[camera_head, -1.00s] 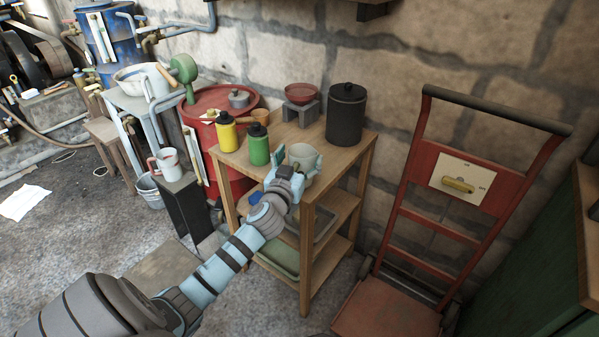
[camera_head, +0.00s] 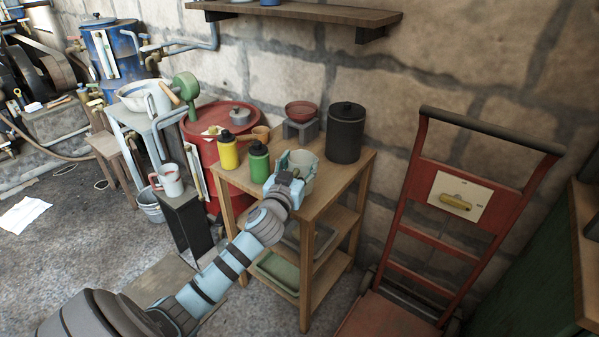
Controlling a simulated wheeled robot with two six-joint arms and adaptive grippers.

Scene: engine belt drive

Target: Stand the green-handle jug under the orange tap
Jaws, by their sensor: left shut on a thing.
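A pale jug (camera_head: 306,171) stands upright on the top of the wooden shelf unit, near its front edge. My left gripper (camera_head: 286,176) is shut on its near left side. The gripper covers that side, so the handle and its colour are hidden. A white jug with a reddish handle (camera_head: 170,180) stands on a black stand at the left. I cannot make out an orange tap clearly; pipework (camera_head: 148,48) runs beside the blue drum (camera_head: 112,50) at the back left. My right gripper is not in view.
Green (camera_head: 259,166) and yellow (camera_head: 228,151) bottles stand close left of the gripper. A black canister (camera_head: 346,132) and a red bowl (camera_head: 300,111) on a grey stand are behind. A red drum (camera_head: 208,153) is left of the shelf unit, a red hand truck (camera_head: 413,215) right.

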